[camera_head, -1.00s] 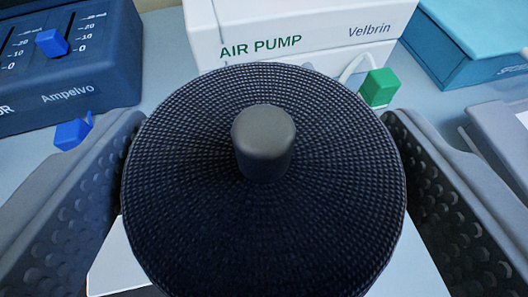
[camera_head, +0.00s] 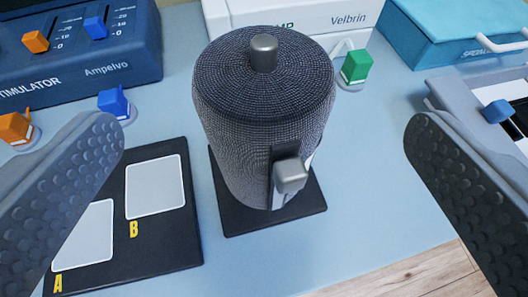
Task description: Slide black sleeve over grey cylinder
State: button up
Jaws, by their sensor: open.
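The black sleeve (camera_head: 240,135) is a dark woven cover standing upright around a cylinder on a square black base. A grey peg (camera_head: 263,53) sticks up through the middle of its top. A second grey peg (camera_head: 290,175) sticks out at a dark slot low on the front side, with a sliver of white beside it. The body of the cylinder inside is hidden by the sleeve. My gripper (camera_head: 263,128) is open, its two studded fingers well apart on either side of the sleeve and not touching it.
A black board (camera_head: 165,243) with white pads A and B lies at left. The blue stimulator (camera_head: 75,62) is behind it, with orange and blue plugs in front. The white air pump (camera_head: 310,14), a green plug (camera_head: 356,66) and a teal box (camera_head: 450,35) are behind. The table's front edge is near.

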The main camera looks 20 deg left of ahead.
jog(key=v, duration=0.9)
jog(key=shift+s+r, duration=0.2)
jog(key=shift+s, duration=0.05)
jog(key=a+r+t+h, duration=0.2)
jog(key=a+r+t, duration=0.2)
jog(key=a+r, duration=0.45)
jog(key=a+r+t+h, duration=0.25)
jog(key=a+r, duration=0.35)
jog(key=a, duration=0.6)
jog(key=s+a+f+m+g, duration=0.1)
jog(key=s+a+f, duration=0.4)
jog(key=s+a, duration=0.2)
jog(key=s+a+f+m+g, duration=0.1)
jog(key=s+a+f+m, duration=0.1)
jog(key=s+a+f, duration=0.4)
jog(key=a+y, duration=0.1)
jog(key=a, duration=0.2)
jog(key=shift+s+f, duration=0.15)
jog(key=shift+s, duration=0.25)
